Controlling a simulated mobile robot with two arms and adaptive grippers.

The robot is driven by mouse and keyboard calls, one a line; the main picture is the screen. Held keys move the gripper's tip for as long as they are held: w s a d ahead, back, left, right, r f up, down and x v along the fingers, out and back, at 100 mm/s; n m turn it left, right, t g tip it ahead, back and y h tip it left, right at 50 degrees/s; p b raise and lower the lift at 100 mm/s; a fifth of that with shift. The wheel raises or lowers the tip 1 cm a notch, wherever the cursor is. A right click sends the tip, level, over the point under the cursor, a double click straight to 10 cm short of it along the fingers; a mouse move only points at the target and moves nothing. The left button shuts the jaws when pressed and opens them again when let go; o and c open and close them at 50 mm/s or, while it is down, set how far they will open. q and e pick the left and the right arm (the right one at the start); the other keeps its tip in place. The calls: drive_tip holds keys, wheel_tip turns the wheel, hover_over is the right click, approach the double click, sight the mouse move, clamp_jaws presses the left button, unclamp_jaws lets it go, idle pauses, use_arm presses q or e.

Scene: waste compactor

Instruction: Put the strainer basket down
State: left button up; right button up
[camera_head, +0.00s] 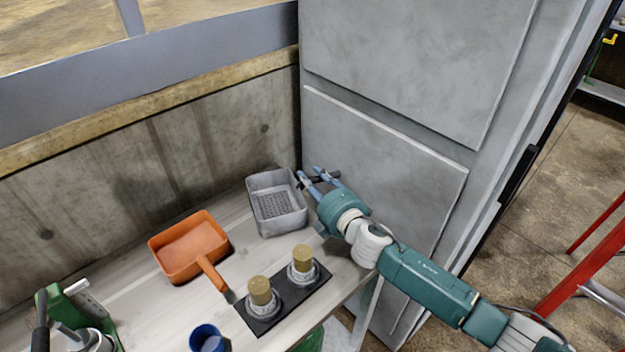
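The strainer basket (262,222), a grey rectangular bin with a perforated bottom, sits upright and empty on the pale bench, near the concrete wall. My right gripper (311,173) is at the basket's right rim, its blue fingers pointing toward the back. The fingers look apart, with nothing visible between them. One finger is very close to the rim; I cannot tell whether it touches. My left gripper is not in view.
An orange scoop (186,248) lies left of the basket. A black plate (286,304) with two capped fittings and a blue cup (206,338) are in front. Green equipment (75,303) stands at lower left. A grey cabinet (385,150) rises right of the bench.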

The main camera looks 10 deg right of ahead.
drive_tip(key=shift+o, duration=0.8)
drive_tip(key=shift+s+f, duration=0.1)
drive_tip(key=shift+s+d, duration=0.1)
drive_tip(key=shift+s, duration=0.05)
drive_tip(key=v, duration=1.1)
drive_tip(key=shift+s, duration=0.3)
